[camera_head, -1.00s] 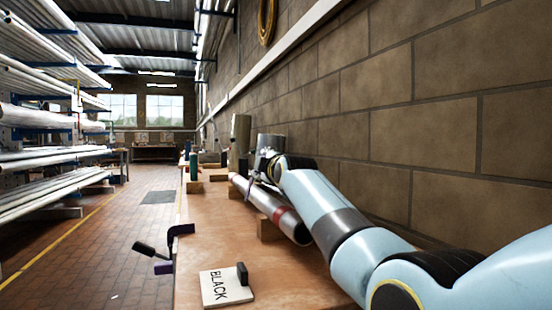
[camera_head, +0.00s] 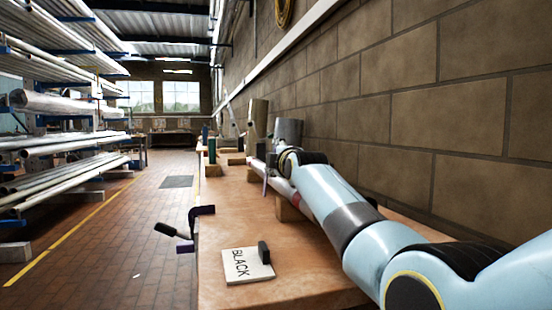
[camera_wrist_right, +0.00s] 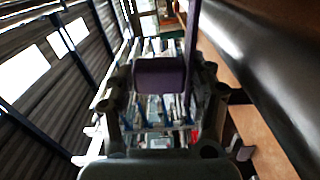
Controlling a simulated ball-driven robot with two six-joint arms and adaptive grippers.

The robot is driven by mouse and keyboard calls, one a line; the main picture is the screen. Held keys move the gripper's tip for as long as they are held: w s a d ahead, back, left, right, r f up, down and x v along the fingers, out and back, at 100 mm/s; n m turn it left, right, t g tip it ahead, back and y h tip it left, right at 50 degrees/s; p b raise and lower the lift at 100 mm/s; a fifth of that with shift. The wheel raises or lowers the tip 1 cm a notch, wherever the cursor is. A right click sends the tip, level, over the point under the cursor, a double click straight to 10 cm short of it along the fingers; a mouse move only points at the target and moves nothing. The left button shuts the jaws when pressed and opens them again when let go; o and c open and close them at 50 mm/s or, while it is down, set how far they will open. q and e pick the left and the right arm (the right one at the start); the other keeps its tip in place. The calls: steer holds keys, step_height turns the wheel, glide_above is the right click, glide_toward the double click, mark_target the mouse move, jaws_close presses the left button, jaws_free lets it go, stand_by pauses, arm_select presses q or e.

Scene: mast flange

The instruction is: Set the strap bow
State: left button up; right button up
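A silver tube with a red band (camera_head: 282,189) lies along the bench on wooden blocks, largely hidden by my right arm. My right gripper (camera_wrist_right: 160,85) is at the tube's far part, small and partly hidden in the head view. In the right wrist view its fingers flank a dark purple piece (camera_wrist_right: 160,76) and look shut on it. This piece looks like the strap bow; a thin dark upright part also shows in the head view (camera_head: 266,178). A dark rounded surface, probably the tube, lies to its right (camera_wrist_right: 268,70). Contact with it cannot be told.
A card reading BLACK (camera_head: 238,266) with a small black block (camera_head: 264,252) lies on the near bench (camera_head: 300,285). Upright cylinders (camera_head: 258,118) stand farther back. A block wall borders the right; racks stand left.

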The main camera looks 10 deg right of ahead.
steer(key=shift+o, duration=0.8)
step_height(320, 180, up, 10)
steer(key=shift+f, duration=0.1)
